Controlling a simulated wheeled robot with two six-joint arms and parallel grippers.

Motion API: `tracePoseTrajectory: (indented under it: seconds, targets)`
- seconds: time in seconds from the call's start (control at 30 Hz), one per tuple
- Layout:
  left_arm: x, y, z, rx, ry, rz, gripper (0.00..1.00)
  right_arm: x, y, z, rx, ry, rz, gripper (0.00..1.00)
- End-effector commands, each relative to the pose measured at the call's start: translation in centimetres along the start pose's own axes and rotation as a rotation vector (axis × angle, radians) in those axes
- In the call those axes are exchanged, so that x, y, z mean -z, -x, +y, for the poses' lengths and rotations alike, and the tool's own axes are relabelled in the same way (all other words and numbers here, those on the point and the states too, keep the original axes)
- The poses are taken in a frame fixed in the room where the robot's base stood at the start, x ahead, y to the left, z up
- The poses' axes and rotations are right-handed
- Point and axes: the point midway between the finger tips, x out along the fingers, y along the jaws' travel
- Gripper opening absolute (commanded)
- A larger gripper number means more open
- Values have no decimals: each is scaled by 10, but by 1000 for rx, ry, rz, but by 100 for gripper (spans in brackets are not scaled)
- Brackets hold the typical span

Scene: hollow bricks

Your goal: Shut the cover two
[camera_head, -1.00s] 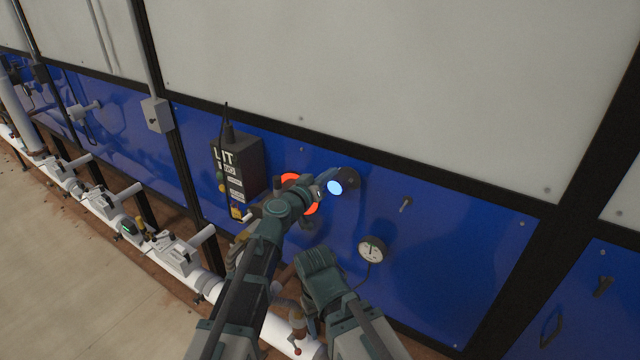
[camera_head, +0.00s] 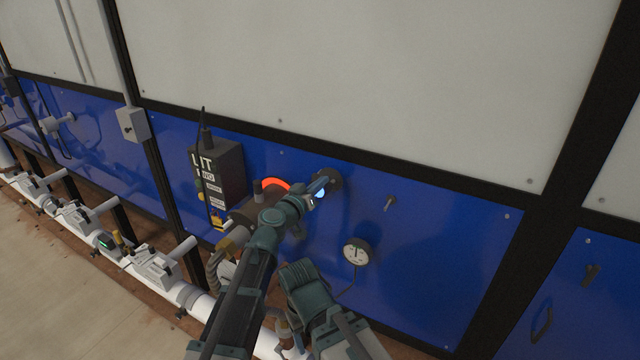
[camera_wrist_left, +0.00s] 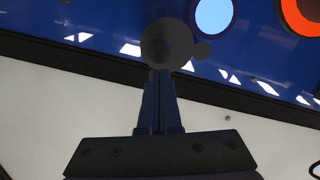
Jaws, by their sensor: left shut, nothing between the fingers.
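A dark round cover (camera_wrist_left: 167,43) sits beside a light blue glowing round port (camera_wrist_left: 214,15) in the left wrist view. The cover is swung aside on a small dark pivot (camera_wrist_left: 203,50), so the port shows uncovered. In the head view the dark cover (camera_head: 334,179) is at the upper right of the port (camera_head: 319,195), which is partly hidden by my left gripper (camera_head: 323,187). In the wrist view the left fingers (camera_wrist_left: 160,100) are shut and empty, their tips at the cover's edge; whether they touch it I cannot tell.
An orange glowing ring (camera_head: 276,184) is left of the port, partly hidden by my arm. A dark box marked LIT (camera_head: 218,172) stands further left. White pipes (camera_head: 185,295) run low along the blue wall.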

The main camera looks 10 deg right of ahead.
Motion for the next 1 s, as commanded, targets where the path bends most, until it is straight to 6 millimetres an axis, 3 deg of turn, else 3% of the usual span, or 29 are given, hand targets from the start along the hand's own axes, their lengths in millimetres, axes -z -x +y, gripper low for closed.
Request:
tracePoseTrajectory:
  seconds: [0.67,1.0]
  targets:
    - [-9,0,1,6,-123,1,0,0,-8,-1,0,2,0,67]
    - [-25,-1,1,16,-325,0,0,1,-22,-2,-1,4,0,67]
